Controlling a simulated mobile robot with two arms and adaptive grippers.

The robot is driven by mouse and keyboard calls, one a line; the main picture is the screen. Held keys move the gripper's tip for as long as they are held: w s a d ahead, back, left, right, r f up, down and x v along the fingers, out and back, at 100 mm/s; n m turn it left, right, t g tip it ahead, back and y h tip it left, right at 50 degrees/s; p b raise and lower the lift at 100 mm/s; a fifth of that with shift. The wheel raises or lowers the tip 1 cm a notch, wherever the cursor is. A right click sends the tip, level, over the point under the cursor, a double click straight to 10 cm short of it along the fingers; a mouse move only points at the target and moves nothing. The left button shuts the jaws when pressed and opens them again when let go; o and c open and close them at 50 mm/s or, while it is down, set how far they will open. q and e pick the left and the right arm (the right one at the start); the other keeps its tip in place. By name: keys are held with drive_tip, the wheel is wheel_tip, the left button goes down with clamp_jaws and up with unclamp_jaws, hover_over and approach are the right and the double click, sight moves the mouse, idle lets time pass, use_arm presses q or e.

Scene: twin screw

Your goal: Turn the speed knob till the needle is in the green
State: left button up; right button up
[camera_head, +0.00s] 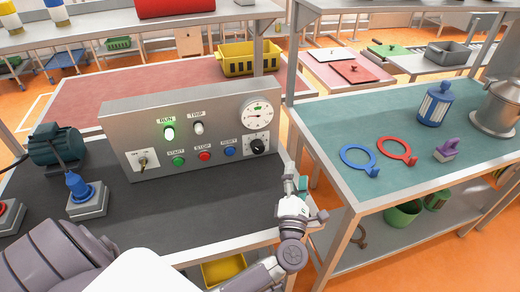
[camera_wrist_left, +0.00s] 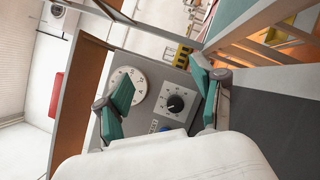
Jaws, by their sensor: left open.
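The speed knob (camera_head: 257,146) is a black dial on a white plate at the right end of the grey control panel (camera_head: 125,120). The round white gauge (camera_head: 257,114) sits just above it; its needle and coloured zones are too small to read surely. In the left wrist view the knob (camera_wrist_left: 175,103) shows a white mark and lies ahead, between the fingers. The gauge (camera_wrist_left: 127,90) is partly covered by one finger there. My left gripper (camera_head: 294,184) is open and empty, right of and in front of the knob, apart from it. My right gripper is not in view.
The panel has a lit green RUN lamp (camera_head: 169,133), a toggle switch (camera_head: 142,160) and START, STOP and RESET buttons. A teal-topped bench (camera_head: 330,120) with rings and a blue lantern-like item stands close right of my left gripper. The dark tabletop (camera_head: 190,205) before the panel is clear.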

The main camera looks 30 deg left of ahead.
sight(260, 150)
use_arm(q)
drive_tip(key=a+f+n+g+y, duration=0.1)
drive_tip(key=n+g, duration=0.1)
drive_tip(key=a+f+n+g+y, duration=0.1)
drive_tip(key=a+n+g+y, duration=0.1)
drive_tip(key=n, duration=0.1)
drive_tip(key=s+a+f+n+g+y, duration=0.1)
drive_tip(key=a+n+g, duration=0.1)
drive_tip(key=n, duration=0.1)
drive_tip(key=shift+a+f+y, duration=0.1)
drive_tip(key=shift+f+y, duration=0.25)
drive_tip(key=shift+y, duration=0.05)
drive_tip(key=shift+s+a+f+n+g, duration=0.25)
drive_tip(key=shift+n+g, duration=0.15)
drive_tip(key=shift+g, duration=0.1)
drive_tip(key=shift+a, duration=0.25)
drive_tip(key=p+x, duration=0.3)
drive_tip(key=x, duration=0.9)
drive_tip(key=shift+r, duration=0.15)
drive_tip(key=shift+w+a+p, duration=0.3)
drive_tip(key=shift+w+a, duration=0.1)
drive_tip(key=shift+a, duration=0.15)
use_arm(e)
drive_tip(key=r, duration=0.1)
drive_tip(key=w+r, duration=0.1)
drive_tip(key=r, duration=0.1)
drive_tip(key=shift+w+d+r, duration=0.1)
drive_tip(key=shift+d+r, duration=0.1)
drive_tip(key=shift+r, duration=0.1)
